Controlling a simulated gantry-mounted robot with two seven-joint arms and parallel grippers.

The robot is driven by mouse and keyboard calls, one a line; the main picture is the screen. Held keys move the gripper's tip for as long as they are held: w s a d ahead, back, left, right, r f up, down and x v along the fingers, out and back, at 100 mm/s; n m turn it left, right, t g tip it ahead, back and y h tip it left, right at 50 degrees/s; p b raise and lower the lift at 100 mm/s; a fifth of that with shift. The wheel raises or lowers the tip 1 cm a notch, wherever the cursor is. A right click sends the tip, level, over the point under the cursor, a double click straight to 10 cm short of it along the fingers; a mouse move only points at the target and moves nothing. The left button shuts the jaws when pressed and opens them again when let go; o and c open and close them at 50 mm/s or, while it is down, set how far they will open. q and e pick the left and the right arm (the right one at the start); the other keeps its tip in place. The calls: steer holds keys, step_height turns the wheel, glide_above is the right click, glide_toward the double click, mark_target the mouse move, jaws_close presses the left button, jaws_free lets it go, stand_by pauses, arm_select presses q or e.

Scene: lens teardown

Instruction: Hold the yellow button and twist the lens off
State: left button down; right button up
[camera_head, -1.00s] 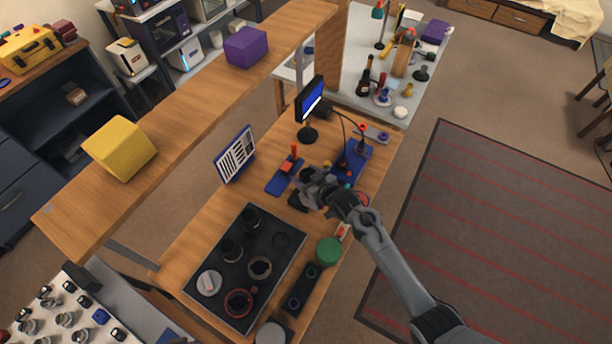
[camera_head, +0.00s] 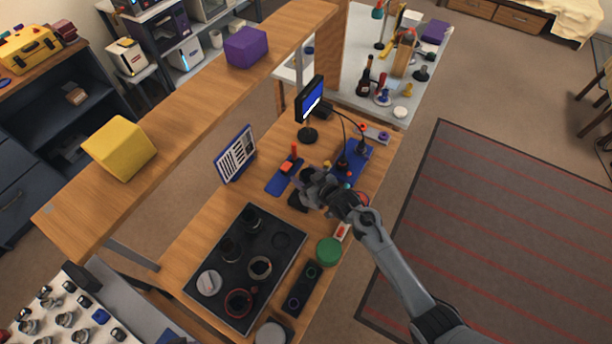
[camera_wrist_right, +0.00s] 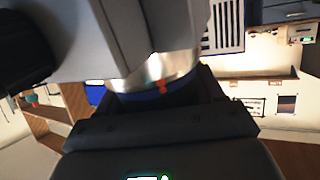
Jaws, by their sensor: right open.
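My right gripper (camera_head: 308,187) is low over the workbench, by the near left end of the blue mat (camera_head: 356,163). In the right wrist view, a large grey body with a silver ring (camera_wrist_right: 155,75), a blue band and a small orange-red mark fills the top middle. It sits at the open jaws, partly hidden by the dark gripper parts below. I take it to be the lens or its camera mount, but cannot tell which. I cannot make out the yellow button in either view. My left gripper is not in view.
A black tray (camera_head: 283,228) with several rings and cylinders lies near the front. A green round object (camera_head: 328,251) is beside it. A red-handled tool on a small blue base (camera_head: 277,184), a document stand (camera_head: 236,154) and a small monitor (camera_head: 310,98) stand behind.

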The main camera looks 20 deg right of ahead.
steer(key=o, duration=1.3)
steer(key=v, duration=1)
steer(key=shift+s+d+r+p, duration=0.15)
steer(key=shift+s+p, duration=0.2)
